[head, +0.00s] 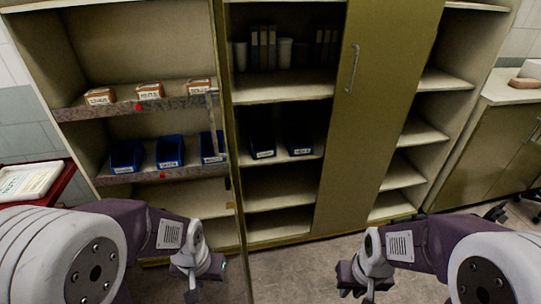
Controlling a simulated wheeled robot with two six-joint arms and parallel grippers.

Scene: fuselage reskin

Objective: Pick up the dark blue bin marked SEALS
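Three blue bins with white labels stand in a row on a left shelf: a left bin (126,155), a middle bin (170,151) and a right bin (212,147). Two much darker bins, one on the left (262,146) and one on the right (299,144), stand on the shelf of the middle bay. The labels are too small to read, so I cannot tell which bin is marked SEALS. My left gripper (200,272) is low in front of the left bay, away from the bins. My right gripper (352,281) is low over the floor. Their finger openings are unclear.
An olive door (378,110) with a long handle (354,68) covers part of the cabinet. A vertical handle (214,125) crosses in front of the right blue bin. Small brown boxes (149,91) sit above the bins. A red cart (60,185) stands at left. Floor between the grippers is clear.

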